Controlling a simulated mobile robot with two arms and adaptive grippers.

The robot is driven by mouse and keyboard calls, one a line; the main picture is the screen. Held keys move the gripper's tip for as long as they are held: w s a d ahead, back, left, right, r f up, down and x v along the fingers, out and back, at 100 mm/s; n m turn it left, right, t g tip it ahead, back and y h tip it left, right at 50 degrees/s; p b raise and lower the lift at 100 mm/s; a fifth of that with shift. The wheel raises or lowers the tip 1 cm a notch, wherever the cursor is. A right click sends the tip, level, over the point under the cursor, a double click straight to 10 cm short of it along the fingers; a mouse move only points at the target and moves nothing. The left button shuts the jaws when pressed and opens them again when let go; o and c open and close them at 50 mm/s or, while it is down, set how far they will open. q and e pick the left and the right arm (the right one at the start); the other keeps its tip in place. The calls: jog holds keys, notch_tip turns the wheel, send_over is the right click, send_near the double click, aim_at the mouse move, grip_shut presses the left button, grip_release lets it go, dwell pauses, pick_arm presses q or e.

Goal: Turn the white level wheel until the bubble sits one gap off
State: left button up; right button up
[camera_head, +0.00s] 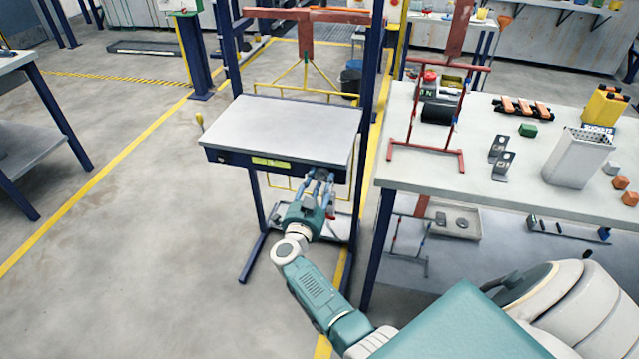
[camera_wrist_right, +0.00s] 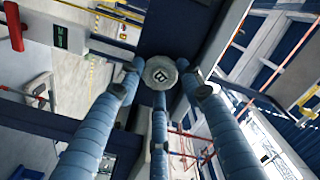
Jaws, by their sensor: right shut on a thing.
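A small stand with a pale grey top (camera_head: 290,128) and dark blue frame stands left of the workbench. A yellow-green strip (camera_head: 270,163), perhaps the level, sits on its dark front edge; no bubble can be made out. My right gripper (camera_head: 321,178) is at the front edge of the stand, right of the strip. In the right wrist view a round grey-white wheel (camera_wrist_right: 160,72) with a dark mark on its face sits between the blue finger tips, and the gripper is shut on it. In the head view the fingers hide the wheel. My left gripper is not in view.
The workbench (camera_head: 480,185) on the right holds a red rack (camera_head: 432,162), metal brackets, a white bin (camera_head: 577,160) and small blocks. A yellow handle (camera_head: 199,122) sticks out at the stand's left. The floor left of the stand is open.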

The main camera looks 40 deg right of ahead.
jog(key=shift+a+f+m, duration=0.15)
jog(key=shift+f+m, duration=0.1)
jog(key=shift+m, duration=0.05)
jog(key=o, duration=0.8)
jog(key=shift+o, duration=0.4)
jog(key=shift+r, duration=0.1)
